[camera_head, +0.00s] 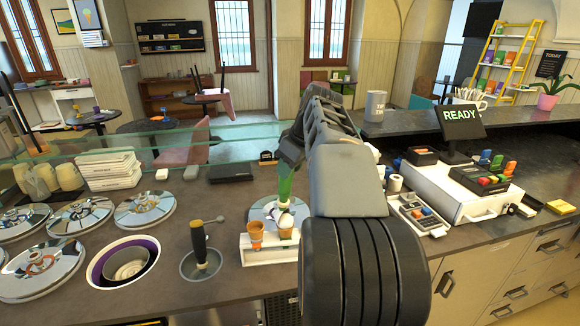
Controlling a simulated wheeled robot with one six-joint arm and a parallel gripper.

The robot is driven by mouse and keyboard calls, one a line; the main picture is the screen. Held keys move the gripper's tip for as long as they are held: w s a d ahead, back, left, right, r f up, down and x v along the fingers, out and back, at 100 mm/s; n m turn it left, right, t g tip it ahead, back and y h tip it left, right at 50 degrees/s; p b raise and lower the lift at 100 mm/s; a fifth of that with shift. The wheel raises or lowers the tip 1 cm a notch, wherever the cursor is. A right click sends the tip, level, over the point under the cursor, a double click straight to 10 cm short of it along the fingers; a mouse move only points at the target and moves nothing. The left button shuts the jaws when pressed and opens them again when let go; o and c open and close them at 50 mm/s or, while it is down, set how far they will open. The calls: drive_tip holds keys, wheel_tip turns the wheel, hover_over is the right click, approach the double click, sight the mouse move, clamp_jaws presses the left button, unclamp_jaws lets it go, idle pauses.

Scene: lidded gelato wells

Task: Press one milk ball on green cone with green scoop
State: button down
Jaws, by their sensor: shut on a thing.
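My gripper (289,160) is shut on the green handle of the green scoop (285,188), at the centre of the view; its fingers are partly hidden behind my arm. The scoop points down, and its head is just above a white milk ball (284,220). The ball sits at the top of the right-hand cone (286,235) in a white cone holder (262,257). This looks like the green cone, with a little green at its rim. I cannot tell whether scoop and ball touch. A second, orange-brown cone (255,235) stands to its left in the holder.
Round metal lids (145,208) cover wells on the left. Glass (215,134) runs behind. A READY screen (461,115) and trays stand right.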

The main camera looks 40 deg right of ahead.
idle(0.6)
wheel_tip(320, 180, up, 7)
drive_tip(key=p, duration=0.6)
drive_tip(key=shift+r, duration=0.15)
idle(0.7)
